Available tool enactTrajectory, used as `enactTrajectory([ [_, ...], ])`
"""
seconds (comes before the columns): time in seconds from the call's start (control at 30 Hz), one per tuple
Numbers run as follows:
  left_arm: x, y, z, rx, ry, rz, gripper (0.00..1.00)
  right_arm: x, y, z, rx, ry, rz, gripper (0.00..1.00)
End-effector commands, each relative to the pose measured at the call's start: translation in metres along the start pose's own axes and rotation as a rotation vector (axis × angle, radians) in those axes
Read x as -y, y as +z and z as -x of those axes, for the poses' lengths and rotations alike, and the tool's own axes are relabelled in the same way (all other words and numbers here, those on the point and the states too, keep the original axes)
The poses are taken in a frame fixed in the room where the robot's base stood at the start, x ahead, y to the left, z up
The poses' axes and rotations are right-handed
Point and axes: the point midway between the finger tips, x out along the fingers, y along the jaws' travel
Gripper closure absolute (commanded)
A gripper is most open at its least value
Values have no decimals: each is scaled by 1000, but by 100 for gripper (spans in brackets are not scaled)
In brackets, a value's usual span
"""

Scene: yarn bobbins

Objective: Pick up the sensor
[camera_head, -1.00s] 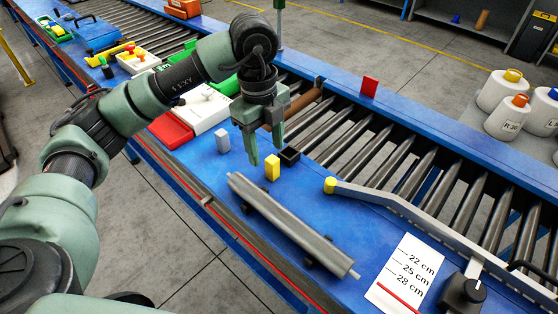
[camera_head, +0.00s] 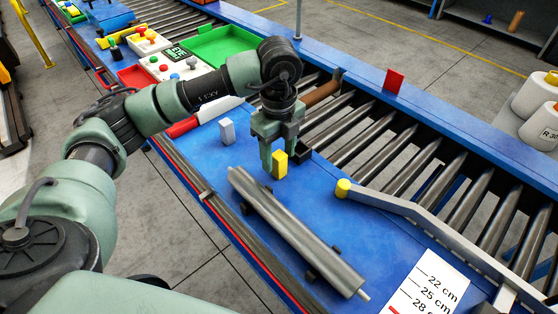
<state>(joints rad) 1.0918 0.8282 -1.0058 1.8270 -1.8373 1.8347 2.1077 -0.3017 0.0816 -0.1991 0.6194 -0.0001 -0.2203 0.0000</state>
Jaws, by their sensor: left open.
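My left gripper (camera_head: 279,160) is open, pointing down at the blue bench with its fingertips around or just in front of a small yellow block (camera_head: 280,166). I cannot tell whether the fingers touch it. A small grey block (camera_head: 227,131) stands upright to the left of the gripper. A small black box (camera_head: 304,154) sits just right of the yellow block, partly hidden by the gripper. I cannot tell for sure which of these is the sensor. My right gripper is not in view.
A long metal roller (camera_head: 295,235) lies in front of the gripper. A grey bar with a yellow end (camera_head: 343,188) runs along the conveyor (camera_head: 400,150). A cm-marked card (camera_head: 432,286) lies at lower right. A green tray (camera_head: 222,46) and button panel (camera_head: 176,64) stand behind.

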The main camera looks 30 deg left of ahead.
Motion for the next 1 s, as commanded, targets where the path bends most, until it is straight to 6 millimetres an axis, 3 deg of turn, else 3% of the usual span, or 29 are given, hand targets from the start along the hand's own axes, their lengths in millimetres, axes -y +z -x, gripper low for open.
enactTrajectory([
  [0.07,-1,1,-8,-1,7,0,47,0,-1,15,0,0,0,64],
  [0.23,0,1,-32,0,3,1,47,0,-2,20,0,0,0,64],
  [0.5,1,1,-36,0,0,-1,47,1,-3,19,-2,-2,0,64],
  [0.57,1,1,-36,0,0,0,61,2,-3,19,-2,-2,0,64],
  [0.7,1,1,-36,0,0,0,100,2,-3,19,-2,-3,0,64],
  [1.0,1,1,-35,0,0,0,100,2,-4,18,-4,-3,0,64],
])
